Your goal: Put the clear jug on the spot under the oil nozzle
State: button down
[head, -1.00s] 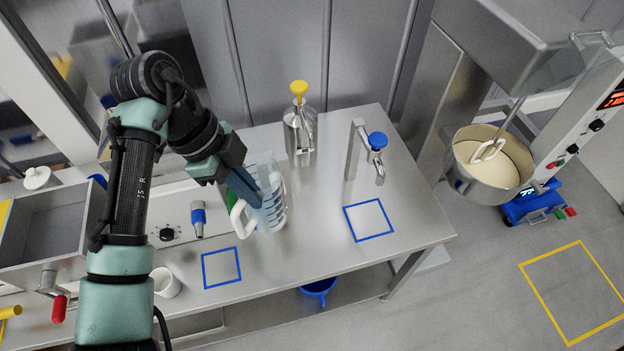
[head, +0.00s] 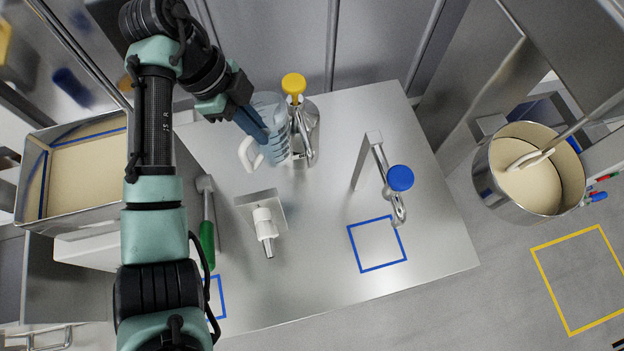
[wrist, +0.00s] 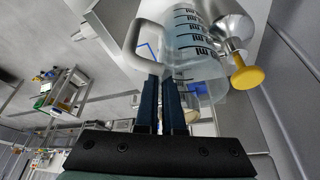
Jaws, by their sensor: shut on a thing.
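My gripper (head: 262,132) is shut on the jug from the far left side. The wrist view shows the dark blue fingers (wrist: 160,88) against the jug (wrist: 193,45), close to its handle. A blue-outlined square (head: 377,244) is marked on the worktop below a steel tap with a blue knob (head: 400,178). A white-bodied nozzle (head: 264,228) points toward the front. I cannot tell whether the jug touches the worktop.
A steel dispenser with a yellow knob (head: 294,86) stands right beside the jug. Another blue square (head: 216,297) is partly hidden by my arm. The worktop (head: 330,290) is clear in front.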

aim_at(261, 151)
jog(key=f+b, duration=0.1)
jog(key=f, duration=0.1)
jog(key=s+f+b, duration=0.1)
jog(key=f, duration=0.2)
jog(key=shift+s+b, duration=0.15)
jog(key=shift+b, duration=0.15)
notch_tip(261, 151, down, 14)
jog(key=r+b, duration=0.1)
jog(key=b, duration=0.5)
jog(key=d+f+p, duration=0.2)
jog(key=d+p, duration=0.3)
jog(key=d, duration=0.3)
jog(key=shift+s+f, duration=0.25)
jog(key=c, duration=1.1)
grip_release()
jog(key=shift+o, duration=0.4)
jog(key=shift+a, duration=0.1)
jog(key=v, duration=1.2)
